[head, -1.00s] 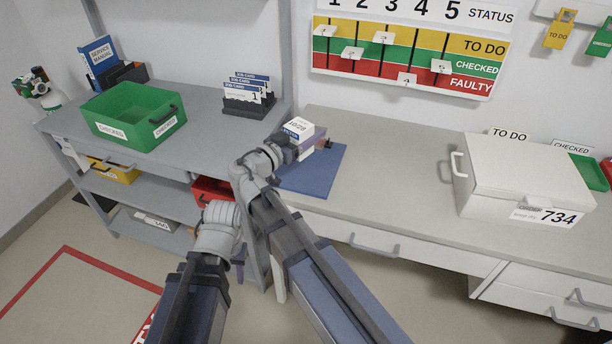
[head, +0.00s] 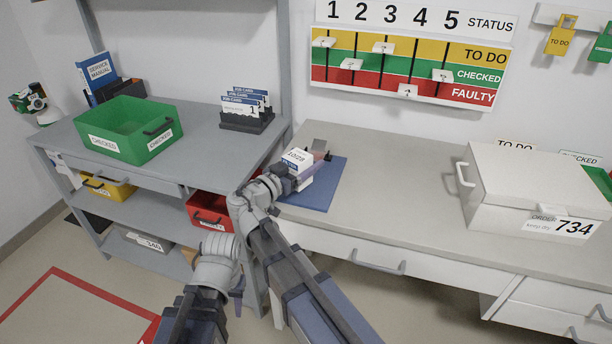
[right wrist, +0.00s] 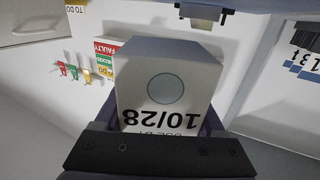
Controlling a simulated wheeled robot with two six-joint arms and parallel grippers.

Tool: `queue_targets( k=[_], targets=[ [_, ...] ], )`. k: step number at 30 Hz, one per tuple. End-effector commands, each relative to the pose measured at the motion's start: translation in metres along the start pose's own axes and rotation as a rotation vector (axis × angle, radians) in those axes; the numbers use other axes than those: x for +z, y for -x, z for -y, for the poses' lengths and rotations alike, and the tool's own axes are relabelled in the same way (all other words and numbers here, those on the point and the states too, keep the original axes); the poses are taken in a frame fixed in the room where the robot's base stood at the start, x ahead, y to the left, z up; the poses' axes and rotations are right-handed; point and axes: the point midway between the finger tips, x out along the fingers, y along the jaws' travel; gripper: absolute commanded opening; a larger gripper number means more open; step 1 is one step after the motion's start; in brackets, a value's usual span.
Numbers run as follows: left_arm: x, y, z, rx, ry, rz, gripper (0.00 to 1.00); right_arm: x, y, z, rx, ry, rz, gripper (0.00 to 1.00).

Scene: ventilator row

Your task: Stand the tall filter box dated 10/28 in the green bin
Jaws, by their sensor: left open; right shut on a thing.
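The tall filter box (head: 297,156) is pale with a blue label band. It is in my right gripper (head: 287,179), over the blue mat (head: 322,192) on the right bench. In the right wrist view the box (right wrist: 168,75) faces the camera between the fingers (right wrist: 160,140), its 10/28 print upside down. I cannot tell whether it touches the mat. The green bin (head: 104,143), marked CHECKED, stands on the left grey bench, apart from the box; its visible inside looks empty. My left gripper (head: 238,290) is low in front of the left bench, holding nothing visible; its fingertips are hard to make out.
A job card holder (head: 246,121) stands between the green bin and the mat. A red bin (head: 208,212) and a yellow bin (head: 108,187) are below the left bench top. A white lidded box (head: 525,190) stands on the right bench. Bench top between bin and card holder is clear.

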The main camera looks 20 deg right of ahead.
Motion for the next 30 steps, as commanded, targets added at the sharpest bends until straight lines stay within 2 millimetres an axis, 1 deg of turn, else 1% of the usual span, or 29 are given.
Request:
queue_targets(
  k=[1,7,9,16,20,21,28,30],
  targets=[
    [-0.001,-0.009,-0.001,0.000,0.000,0.000,0.41,0.009,0.000,0.000,0.000,0.000,0.000,0.16],
    [-0.002,-0.034,-0.003,0.000,0.000,0.000,0.41,0.034,0.000,0.000,0.000,0.000,0.000,0.16],
    [-0.002,-0.036,-0.003,0.000,0.000,0.000,0.41,0.036,0.000,0.000,0.000,0.000,0.000,0.16],
    [-0.002,-0.033,-0.003,0.000,0.000,0.000,0.41,0.033,0.000,0.000,0.000,0.000,0.000,0.16],
    [-0.002,-0.037,-0.004,0.000,0.000,0.000,0.41,0.037,0.000,0.000,0.000,0.000,0.000,0.16],
    [-0.002,-0.037,-0.004,0.000,0.000,0.000,0.41,0.037,0.000,0.000,0.000,0.000,0.000,0.73],
    [-0.002,-0.036,-0.003,0.000,0.000,0.000,0.41,0.036,0.000,0.000,0.000,0.000,0.000,0.99],
    [-0.002,-0.036,-0.003,0.000,0.000,0.000,0.41,0.036,0.000,0.000,0.000,0.000,0.000,1.00]
  ],
)
